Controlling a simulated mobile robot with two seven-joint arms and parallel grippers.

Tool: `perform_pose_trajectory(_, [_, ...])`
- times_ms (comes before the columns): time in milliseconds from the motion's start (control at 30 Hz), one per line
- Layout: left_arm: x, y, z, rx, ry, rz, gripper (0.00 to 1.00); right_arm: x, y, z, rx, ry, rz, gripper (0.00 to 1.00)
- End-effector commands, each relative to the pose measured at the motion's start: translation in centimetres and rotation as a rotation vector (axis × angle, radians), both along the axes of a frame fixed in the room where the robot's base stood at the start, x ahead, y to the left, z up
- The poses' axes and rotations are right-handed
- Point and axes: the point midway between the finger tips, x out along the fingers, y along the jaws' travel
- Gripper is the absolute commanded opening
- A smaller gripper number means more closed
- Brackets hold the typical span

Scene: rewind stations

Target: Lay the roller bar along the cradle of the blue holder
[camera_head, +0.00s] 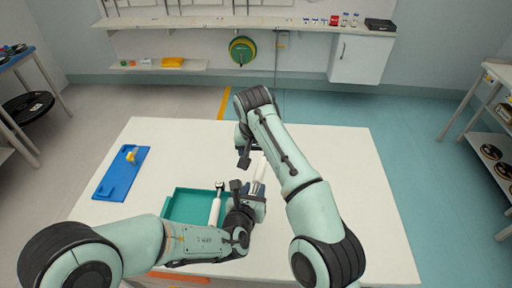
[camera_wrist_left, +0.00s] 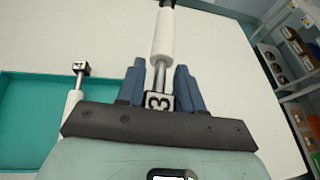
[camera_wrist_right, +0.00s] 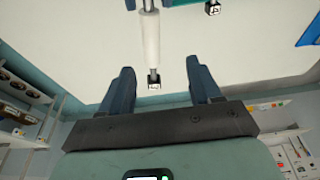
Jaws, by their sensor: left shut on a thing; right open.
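A roller bar with a white sleeve (camera_head: 259,170) and metal shaft ends stands out from my left gripper (camera_head: 250,189). The left wrist view shows that gripper shut on the bar's near end (camera_wrist_left: 161,76), at a black-and-white marked cap. My right gripper (camera_head: 251,156) is open near the bar's other end. In the right wrist view the bar (camera_wrist_right: 151,40) points between the open fingers, its marked tip just ahead of them and apart from both. The blue holder (camera_head: 112,181) lies at the table's left with a yellow part on it; its cradle is too small to make out.
A teal tray (camera_head: 178,207) lies at the table's front left, with a second white roller bar (camera_head: 215,211) in it. The table's right side (camera_head: 365,190) is clear. Shelves with small items (camera_head: 250,24) line the back wall; side racks stand off the table.

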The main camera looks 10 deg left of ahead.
Motion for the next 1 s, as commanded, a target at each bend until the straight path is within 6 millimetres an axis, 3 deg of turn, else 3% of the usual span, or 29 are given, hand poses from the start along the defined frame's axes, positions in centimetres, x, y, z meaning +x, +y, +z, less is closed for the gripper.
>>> perform_pose_trajectory(200, [0.0, 0.0, 0.1, 0.000, -0.003, 0.000, 0.00, 1.2, 0.0, -4.3, -0.001, 0.003, 0.000, 0.63])
perform_pose_trajectory(400, [0.0, 0.0, 0.1, 0.000, -0.003, 0.000, 0.00, 2.0, 0.1, -7.3, 0.000, 0.002, 0.001, 0.63])
perform_pose_trajectory(600, [0.0, 0.0, 0.1, -0.001, -0.004, -0.001, 0.00, 2.4, 0.2, -8.8, 0.001, 0.001, 0.000, 0.63])
perform_pose_trajectory(900, [0.0, -0.1, 0.2, 0.000, -0.005, -0.002, 0.00, 2.5, 0.2, -9.0, 0.003, 0.000, 0.002, 0.63])
perform_pose_trajectory(933, [0.0, -0.1, 0.2, 0.000, -0.005, -0.002, 0.00, 2.5, 0.2, -9.0, 0.003, 0.000, 0.002, 0.61])
perform_pose_trajectory(1000, [0.0, -0.1, 0.2, -0.001, -0.004, -0.003, 0.00, 2.5, 0.3, -9.0, 0.003, 0.000, 0.002, 0.38])
